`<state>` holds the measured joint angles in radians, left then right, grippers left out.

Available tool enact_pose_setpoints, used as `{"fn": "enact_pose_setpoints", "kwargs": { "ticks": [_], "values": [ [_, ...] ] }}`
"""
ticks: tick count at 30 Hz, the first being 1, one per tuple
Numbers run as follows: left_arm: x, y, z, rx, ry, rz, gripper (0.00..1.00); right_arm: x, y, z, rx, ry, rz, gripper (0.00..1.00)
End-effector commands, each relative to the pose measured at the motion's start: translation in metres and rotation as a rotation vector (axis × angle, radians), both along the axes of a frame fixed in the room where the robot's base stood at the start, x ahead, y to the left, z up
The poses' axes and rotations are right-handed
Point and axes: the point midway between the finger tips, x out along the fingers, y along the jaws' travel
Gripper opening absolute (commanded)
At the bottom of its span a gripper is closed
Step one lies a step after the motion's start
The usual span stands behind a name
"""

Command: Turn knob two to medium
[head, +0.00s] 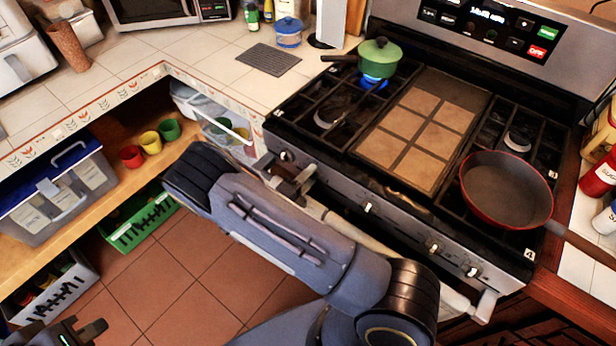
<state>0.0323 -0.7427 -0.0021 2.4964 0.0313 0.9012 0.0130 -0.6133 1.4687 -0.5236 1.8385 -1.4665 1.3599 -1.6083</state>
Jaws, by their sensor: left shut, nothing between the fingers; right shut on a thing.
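The stove's front panel (400,228) carries a row of knobs. A knob (286,156) shows at the far left, another knob (368,208) near the middle, and two more to the right (433,246) (472,270). My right gripper (291,182) is at the left part of the panel, just below the leftmost visible knob, and is shut on a stove knob that its fingers largely hide. I cannot read that knob's angle. A blue flame (374,82) burns under the green pot at the back left burner. My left gripper (84,332) is shut and empty at the lower left.
A green lidded pot (380,57) and a red pan (505,190) stand on the stove; the pan's handle points right. Bins and cups (150,142) sit on the shelf. The tiled floor (185,265) is clear.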

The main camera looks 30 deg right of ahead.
Motion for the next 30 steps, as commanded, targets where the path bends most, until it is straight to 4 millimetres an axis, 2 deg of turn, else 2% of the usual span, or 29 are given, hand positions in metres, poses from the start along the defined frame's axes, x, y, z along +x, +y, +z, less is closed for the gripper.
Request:
{"fn": "enact_pose_setpoints", "kwargs": {
  "ticks": [15,16,21,30],
  "values": [
    [0.0,0.0,0.0006,0.0,0.0,0.0,0.0,0.0,0.0005,-0.0008,-0.006,0.019,0.001,0.2],
    [0.0,0.0,0.0006,0.0,0.0,0.0,0.0,0.0,0.0005,-0.0008,-0.006,0.019,0.001,0.44],
    [0.0,0.0,0.0006,0.0,0.0,0.0,0.0,0.0001,0.0004,-0.0006,-0.007,0.019,0.001,0.64],
    [0.0,0.0,-0.0005,0.0,0.0,0.0,0.0,-0.0009,0.0029,-0.0008,-0.006,0.018,0.001,0.64]
  ]
}}
